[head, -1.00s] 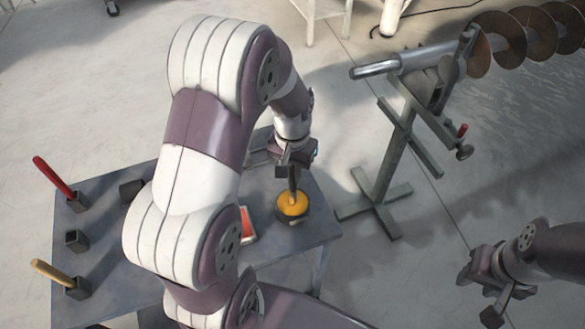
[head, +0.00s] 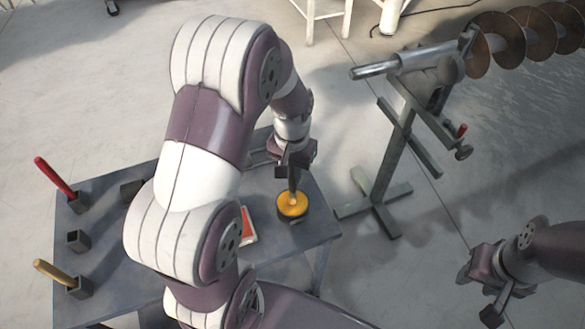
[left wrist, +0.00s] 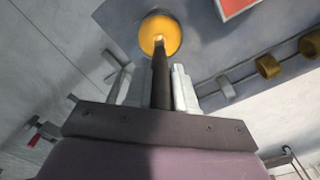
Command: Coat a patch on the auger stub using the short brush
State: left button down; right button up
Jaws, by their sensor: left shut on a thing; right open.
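My left gripper (head: 292,168) is shut on the dark handle of the short brush (head: 293,185), held upright over the table. The brush's lower end is at a round dark pot with yellow-orange contents (head: 291,205). In the left wrist view the dark brush handle (left wrist: 161,80) runs between the fingers, its tip over the yellow disc (left wrist: 160,33); whether the bristles are dipped is hard to tell. The auger stub (head: 375,69) is a bare metal shaft end on a stand at the upper right. My right gripper (head: 482,290) is open and empty at the lower right.
The grey table (head: 110,205) holds a red-handled tool (head: 55,177) and a wooden-handled tool (head: 55,272) in square holders, an empty holder (head: 78,240), and a red-and-white card (head: 248,226). The stand (head: 385,180) rises right of the table, with bare floor around it.

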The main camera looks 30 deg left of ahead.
pick_arm(q)
notch_tip(320, 180, up, 7)
jog(key=p, duration=0.6)
jog(key=shift+f, duration=0.1)
jog(key=shift+w, duration=0.1)
